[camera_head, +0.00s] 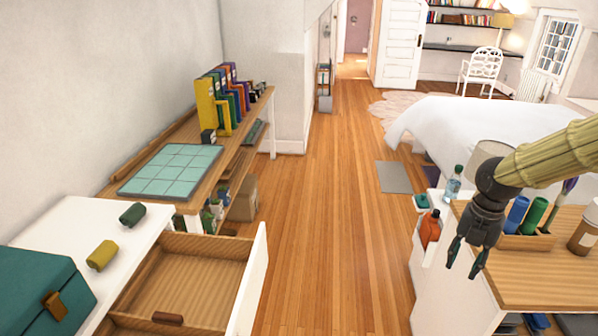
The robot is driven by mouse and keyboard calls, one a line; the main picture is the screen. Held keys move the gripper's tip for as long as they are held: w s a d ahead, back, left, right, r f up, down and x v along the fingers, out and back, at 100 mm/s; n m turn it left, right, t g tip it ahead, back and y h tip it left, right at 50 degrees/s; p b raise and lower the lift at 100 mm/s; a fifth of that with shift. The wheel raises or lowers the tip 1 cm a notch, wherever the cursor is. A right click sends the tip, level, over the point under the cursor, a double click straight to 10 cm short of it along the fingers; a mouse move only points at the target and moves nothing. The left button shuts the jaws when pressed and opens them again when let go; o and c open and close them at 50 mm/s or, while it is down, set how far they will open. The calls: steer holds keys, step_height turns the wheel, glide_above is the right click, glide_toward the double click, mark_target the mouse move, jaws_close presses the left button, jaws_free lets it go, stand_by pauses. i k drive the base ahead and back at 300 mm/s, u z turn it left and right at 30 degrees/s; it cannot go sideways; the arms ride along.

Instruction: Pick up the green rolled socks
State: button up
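A dark green roll (131,214), which looks like the green rolled socks, lies on the white dresser top (60,232) at the left. A mustard-yellow roll (102,254) lies nearer on the same top. My gripper (462,270) is at the right of the view, pointing down with its fingers apart and nothing visible between them. It is far to the right of the dark green roll, across the open floor.
A teal box (38,290) stands on the dresser. An open drawer (195,272) juts out, with a small brown item (167,318) in its lower part. A desk (185,130) stands behind. Beside my gripper is a cabinet (540,285) with bottles and holders. Wood floor (325,230) is clear between.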

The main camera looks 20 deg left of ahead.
mark_target(136, 212)
steer(key=i, duration=3)
steer(key=u, duration=4)
steer(key=i, duration=0.5)
steer(key=z, duration=0.05)
